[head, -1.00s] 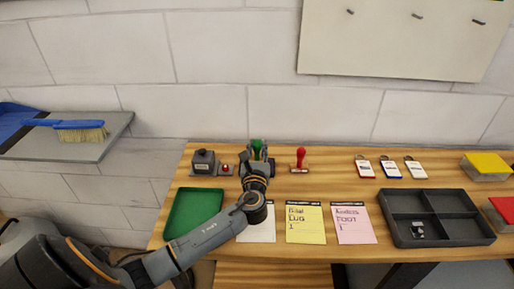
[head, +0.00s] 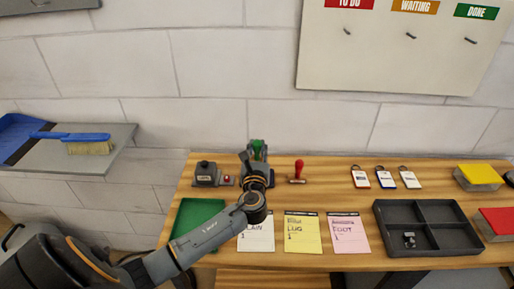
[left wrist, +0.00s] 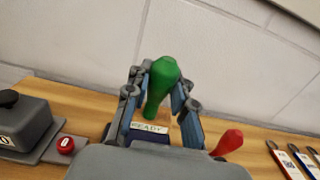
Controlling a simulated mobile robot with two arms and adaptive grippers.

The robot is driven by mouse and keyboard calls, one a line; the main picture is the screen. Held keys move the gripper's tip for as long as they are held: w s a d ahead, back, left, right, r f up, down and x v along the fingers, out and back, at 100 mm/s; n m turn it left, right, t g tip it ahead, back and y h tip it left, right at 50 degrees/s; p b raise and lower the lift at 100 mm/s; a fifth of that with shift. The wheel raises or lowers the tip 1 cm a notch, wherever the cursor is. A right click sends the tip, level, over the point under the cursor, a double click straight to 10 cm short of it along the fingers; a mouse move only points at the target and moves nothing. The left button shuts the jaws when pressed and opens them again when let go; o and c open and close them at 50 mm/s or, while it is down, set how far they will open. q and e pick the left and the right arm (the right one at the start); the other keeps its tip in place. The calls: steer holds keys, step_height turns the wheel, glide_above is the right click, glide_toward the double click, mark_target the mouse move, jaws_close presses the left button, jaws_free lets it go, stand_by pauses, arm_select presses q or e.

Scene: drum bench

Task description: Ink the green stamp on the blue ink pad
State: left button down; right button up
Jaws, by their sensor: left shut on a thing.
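The green stamp (head: 257,147) stands upright between the fingers of my left gripper (head: 257,156), at the back of the bench. In the left wrist view, the gripper (left wrist: 160,100) is shut on the stamp's green handle (left wrist: 160,82). A label reading READY (left wrist: 150,128) shows at the stamp's foot. A dark blue part lies below the label, mostly hidden by the gripper. I cannot tell whether the stamp touches the bench. My right gripper is not in view.
A red-handled stamp (head: 298,171) stands close to the right of the gripper. A grey device (head: 207,174) with a red button is to the left. A green tray (head: 196,222), paper cards, a dark divided tray (head: 447,245), and yellow (head: 480,175) and red (head: 497,220) blocks occupy the bench.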

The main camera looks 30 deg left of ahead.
mark_target(257, 159)
arm_select(q)
steer(key=shift+f, duration=0.1)
steer(key=shift+f+b, duration=1.55)
steer(key=shift+f, duration=0.75)
steer(key=shift+s+d+f+b, duration=0.1)
steer(key=shift+f+b, duration=0.5)
steer(key=shift+f, duration=0.2)
steer(key=shift+r, duration=0.1)
steer(key=shift+r+p, duration=0.45)
steer(key=shift+p, duration=0.25)
step_height(257, 159, up, 6)
steer(key=p, duration=0.5)
steer(key=shift+f, duration=0.35)
